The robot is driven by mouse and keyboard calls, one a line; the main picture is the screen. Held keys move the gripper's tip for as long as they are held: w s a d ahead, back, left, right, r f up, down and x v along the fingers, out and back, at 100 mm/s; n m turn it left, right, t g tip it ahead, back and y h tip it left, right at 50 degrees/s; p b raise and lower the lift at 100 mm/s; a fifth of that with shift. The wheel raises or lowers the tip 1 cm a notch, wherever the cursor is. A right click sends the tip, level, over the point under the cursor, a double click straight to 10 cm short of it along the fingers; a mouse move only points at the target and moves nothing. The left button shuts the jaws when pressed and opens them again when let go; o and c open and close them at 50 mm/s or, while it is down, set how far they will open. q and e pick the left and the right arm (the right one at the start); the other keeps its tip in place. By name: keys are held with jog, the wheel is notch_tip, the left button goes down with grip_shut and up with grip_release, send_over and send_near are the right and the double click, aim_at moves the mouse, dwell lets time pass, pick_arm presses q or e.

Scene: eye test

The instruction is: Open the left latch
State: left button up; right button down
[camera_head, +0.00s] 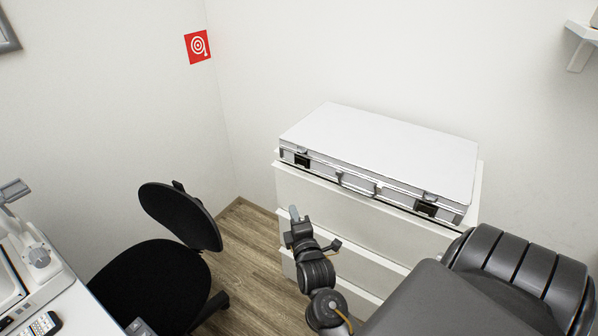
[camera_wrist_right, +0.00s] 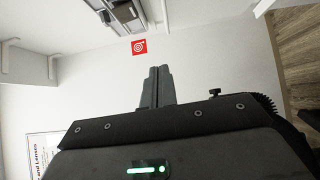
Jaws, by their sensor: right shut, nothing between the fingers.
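A white case (camera_head: 385,145) with metal edges lies closed on a white drawer cabinet (camera_head: 330,205). Its front carries a dark left latch (camera_head: 302,160), a handle (camera_head: 357,185) and a dark right latch (camera_head: 426,207). Both latches look closed, but they are small in the picture. My right gripper (camera_head: 294,212) is shut and empty. In the head view it shows below the left latch, in front of the cabinet, and apart from the case. Its shut fingers (camera_wrist_right: 156,86) also show in the right wrist view. My left gripper is out of view.
A black office chair (camera_head: 180,220) stands left of my right arm. A dark grey padded seat (camera_head: 450,300) fills the lower right. A white desk (camera_head: 85,315) with equipment is at lower left. A red sign (camera_head: 197,46) is on the wall. Some wooden floor (camera_head: 250,260) is clear.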

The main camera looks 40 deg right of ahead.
jog(key=shift+t+h, duration=0.3)
jog(key=shift+h, duration=0.4)
jog(key=r, duration=0.1)
jog(key=d+r, duration=0.1)
jog(key=r, duration=0.1)
jog(key=s+r, duration=0.1)
jog(key=shift+d+r, duration=0.2)
jog(key=shift+r, duration=0.05)
jog(key=p, duration=0.2)
send_near(296, 159)
jog(key=w, duration=0.4)
jog(key=shift+w+d+r+p, duration=0.15)
jog(key=shift+w+d, duration=0.05)
jog(key=shift+d, duration=0.5)
jog(key=shift+w+d+r+p, duration=0.15)
jog(key=shift+w+d+r, duration=0.1)
jog(key=shift+d, duration=0.45)
